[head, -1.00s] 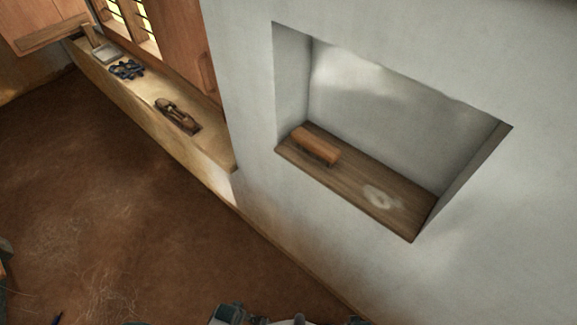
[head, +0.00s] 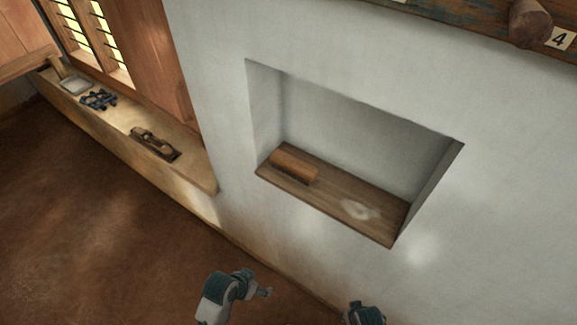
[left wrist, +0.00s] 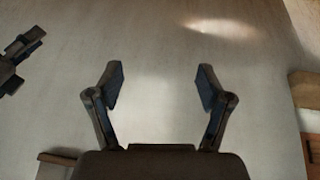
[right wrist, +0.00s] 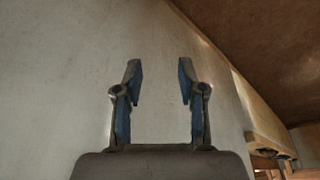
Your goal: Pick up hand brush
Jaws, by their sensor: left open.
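The hand brush (head: 295,166), a brown wooden block with a dark bristle edge below, lies on the wooden shelf (head: 330,200) of a wall niche, toward its left end. My left gripper (head: 264,292) is low in the head view, below the niche and well apart from the brush. In the left wrist view its fingers (left wrist: 160,85) are spread with nothing between them. My right gripper shows only partly at the bottom edge of the head view; in the right wrist view its fingers (right wrist: 160,82) are apart and empty. I cannot make out the brush in either wrist view.
A pale patch (head: 360,209) marks the shelf right of the brush. The niche walls enclose the shelf at the sides and back. A window ledge (head: 200,178) on the left holds several tools. A rail with a wooden knob (head: 529,22) crosses the top right. The floor is open.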

